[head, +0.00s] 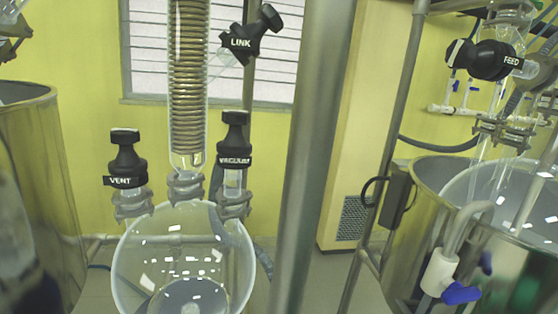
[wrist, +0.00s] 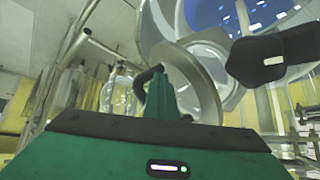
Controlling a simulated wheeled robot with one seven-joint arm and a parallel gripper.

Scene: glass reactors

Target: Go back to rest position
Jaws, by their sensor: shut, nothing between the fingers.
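My gripper (wrist: 163,97) shows in the wrist view as green fingers standing up above its green body. The fingers are together with nothing between them. Behind them are a round metal part (wrist: 192,85) and, at upper right, a black knob (wrist: 270,60) in front of glass. I cannot tell whether the gripper touches any of these. My gripper is not clearly visible in the head view.
The head view shows a glass vessel (head: 180,250) with black VENT (head: 126,160) and VACUUM (head: 233,145) valves, a coil condenser (head: 188,75) and a LINK valve (head: 245,40). A metal post (head: 312,150) stands in the middle. A FEED valve (head: 490,60) is upper right.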

